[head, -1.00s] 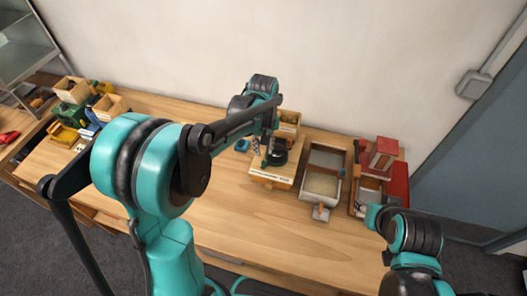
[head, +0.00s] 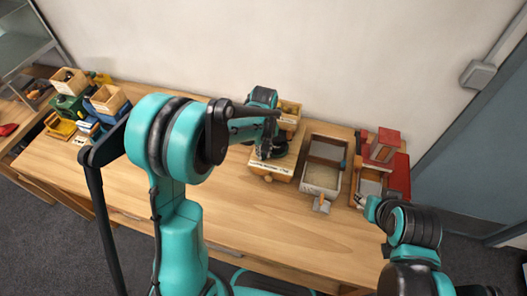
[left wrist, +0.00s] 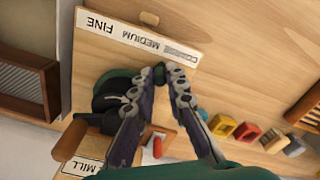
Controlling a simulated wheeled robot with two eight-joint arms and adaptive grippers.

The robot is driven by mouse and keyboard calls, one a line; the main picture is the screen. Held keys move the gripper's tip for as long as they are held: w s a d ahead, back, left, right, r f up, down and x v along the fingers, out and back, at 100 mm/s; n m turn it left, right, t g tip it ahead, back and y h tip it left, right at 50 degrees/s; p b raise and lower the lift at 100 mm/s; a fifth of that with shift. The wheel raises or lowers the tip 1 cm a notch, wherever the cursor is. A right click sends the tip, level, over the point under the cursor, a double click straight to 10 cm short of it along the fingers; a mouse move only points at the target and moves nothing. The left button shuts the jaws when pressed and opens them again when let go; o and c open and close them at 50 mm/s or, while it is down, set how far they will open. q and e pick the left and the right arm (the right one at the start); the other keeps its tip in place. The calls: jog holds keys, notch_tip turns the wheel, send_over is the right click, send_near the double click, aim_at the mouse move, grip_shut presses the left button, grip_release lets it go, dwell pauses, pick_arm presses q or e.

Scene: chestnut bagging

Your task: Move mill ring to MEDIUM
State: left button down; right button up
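The mill's board (head: 288,163) stands at the middle of the table. In the left wrist view its label strip (left wrist: 137,37) reads FINE, MEDIUM and COARSE, with COARSE partly covered. The dark green mill ring (left wrist: 115,76) sits beside the strip, around a black round part. My left gripper (left wrist: 166,72) is at the ring's edge, its fingertips close together near the COARSE end. In the head view my left gripper (head: 268,148) is over the mill. My right gripper (head: 369,204) is at the right, its fingers too small to judge.
A grey-lined wooden tray (head: 322,178) stands right of the mill, with red and wooden boxes (head: 383,148) beyond it. Wooden bins (head: 107,99) and small coloured items stand at the far left. The front middle of the table is clear.

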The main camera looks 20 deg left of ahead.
pick_arm(q)
jog(key=shift+d, duration=0.1)
dwell(0.3)
jog(key=shift+s+d+n+b, duration=0.2)
jog(key=shift+d+n, duration=0.15)
jog(key=shift+n, duration=0.3)
jog(key=shift+s+d+n+b, duration=0.2)
jog(key=shift+d+n, duration=0.1)
jog(key=shift+n, duration=0.35)
jog(key=shift+s+d+n+b, duration=0.1)
jog(key=shift+d+n+b, duration=0.1)
jog(key=shift+d+n, duration=0.5)
jog(key=shift+d+n+b, duration=0.15)
jog(key=shift+d+n, duration=0.1)
jog(key=shift+n, duration=0.75)
jog(key=c, duration=1.8)
grip_release()
jog(key=shift+r, duration=0.1)
notch_tip(320, 180, up, 12)
